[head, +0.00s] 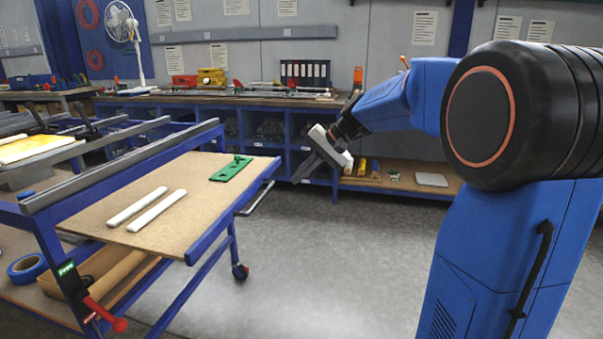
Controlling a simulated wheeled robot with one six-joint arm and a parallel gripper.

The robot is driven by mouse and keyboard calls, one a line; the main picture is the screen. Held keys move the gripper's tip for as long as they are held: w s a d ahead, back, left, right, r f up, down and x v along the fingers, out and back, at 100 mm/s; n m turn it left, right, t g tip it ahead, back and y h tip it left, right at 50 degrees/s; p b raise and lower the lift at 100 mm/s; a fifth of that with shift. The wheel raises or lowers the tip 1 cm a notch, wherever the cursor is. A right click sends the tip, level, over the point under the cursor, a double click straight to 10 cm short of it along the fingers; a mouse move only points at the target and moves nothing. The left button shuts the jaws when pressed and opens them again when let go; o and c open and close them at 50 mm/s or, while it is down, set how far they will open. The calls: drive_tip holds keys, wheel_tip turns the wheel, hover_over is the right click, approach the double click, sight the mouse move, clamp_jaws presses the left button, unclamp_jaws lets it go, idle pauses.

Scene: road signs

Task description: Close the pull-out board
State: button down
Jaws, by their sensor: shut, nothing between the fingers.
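The pull-out board (150,239) is a tan board with a blue front edge. It sticks out from the blue-framed table at the left of the head view. A metal bar handle (258,198) hangs at its right front edge. Two white bars (157,210) and a green plate (232,169) lie on the board. My gripper (309,168) is at the end of my blue arm, right of the board and apart from the handle. It is shut and empty, tilted downward; its fingertips are small in this view.
A blue-framed table with a grey rail (130,163) stands at the left. Its lever (105,313) has a red grip and a green "Free" label. A caster (240,271) is under the frame. A long workbench (235,98) stands behind. Grey floor (310,270) is open in the middle.

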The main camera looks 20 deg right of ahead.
sight(185, 183)
drive_tip(key=w+a+f, duration=0.4)
drive_tip(key=a+f, duration=0.1)
drive_tip(key=a, duration=0.1)
drive_tip(key=shift+w+a+f, duration=0.25)
drive_tip(key=shift+w, duration=0.05)
drive_tip(key=w+a, duration=0.5)
drive_tip(key=a, duration=0.2)
drive_tip(key=w+a, duration=0.6)
drive_tip(key=a, duration=0.2)
drive_tip(key=w+a, duration=0.6)
drive_tip(key=a, duration=0.2)
drive_tip(key=shift+a, duration=0.25)
drive_tip(key=shift+w+a, duration=0.45)
drive_tip(key=shift+a, duration=0.1)
drive_tip(key=shift+r, duration=0.1)
